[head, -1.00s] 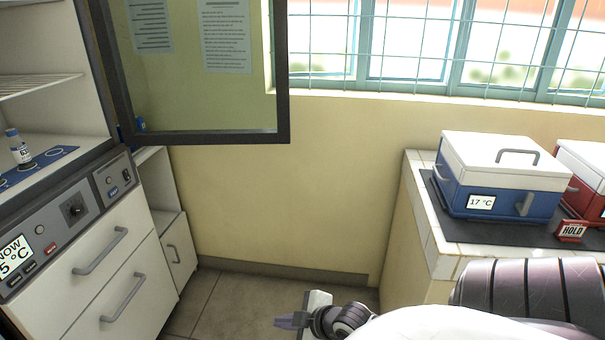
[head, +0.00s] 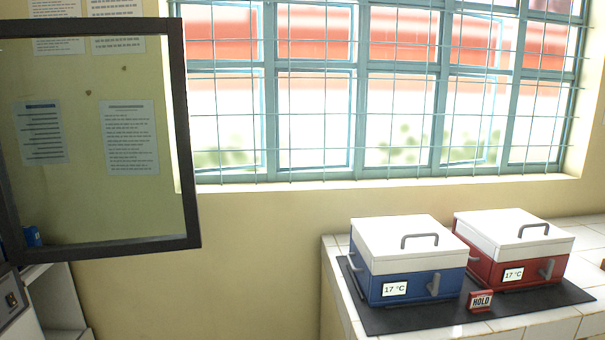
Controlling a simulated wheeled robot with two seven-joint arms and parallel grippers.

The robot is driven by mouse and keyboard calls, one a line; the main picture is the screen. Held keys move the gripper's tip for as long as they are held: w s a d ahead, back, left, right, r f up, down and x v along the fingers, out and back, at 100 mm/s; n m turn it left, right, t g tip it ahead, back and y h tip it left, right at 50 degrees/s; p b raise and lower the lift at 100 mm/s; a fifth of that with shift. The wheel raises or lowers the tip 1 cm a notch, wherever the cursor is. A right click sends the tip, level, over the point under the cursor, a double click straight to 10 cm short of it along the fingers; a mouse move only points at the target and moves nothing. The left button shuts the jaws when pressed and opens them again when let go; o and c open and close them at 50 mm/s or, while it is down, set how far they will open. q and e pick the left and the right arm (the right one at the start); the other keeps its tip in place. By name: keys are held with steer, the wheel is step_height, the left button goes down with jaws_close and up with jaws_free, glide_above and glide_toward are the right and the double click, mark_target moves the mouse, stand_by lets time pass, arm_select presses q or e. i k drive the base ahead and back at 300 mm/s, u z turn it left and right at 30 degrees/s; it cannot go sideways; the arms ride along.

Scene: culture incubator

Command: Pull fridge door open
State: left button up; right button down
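The fridge door (head: 186,130) is a dark-framed glass panel at the left of the head view. It stands swung open, out from the fridge body, and papers on the wall show through its glass. Only a small part of the fridge front (head: 14,300) shows at the lower left, with a dark knob on it. The fridge's inside is out of view. Neither of my grippers shows in this view.
A blue cool box (head: 412,284) and a red cool box (head: 512,262) stand on a dark mat (head: 425,318) on the tiled counter at the right, with a red HOLD sign (head: 480,300) in front. A barred window (head: 380,90) fills the back wall.

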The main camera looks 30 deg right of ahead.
mark_target(39, 124)
steer(key=z, duration=0.4)
steer(key=i, duration=1.4)
steer(key=u, duration=0.9)
steer(key=k, duration=0.15)
steer(key=u, duration=0.25)
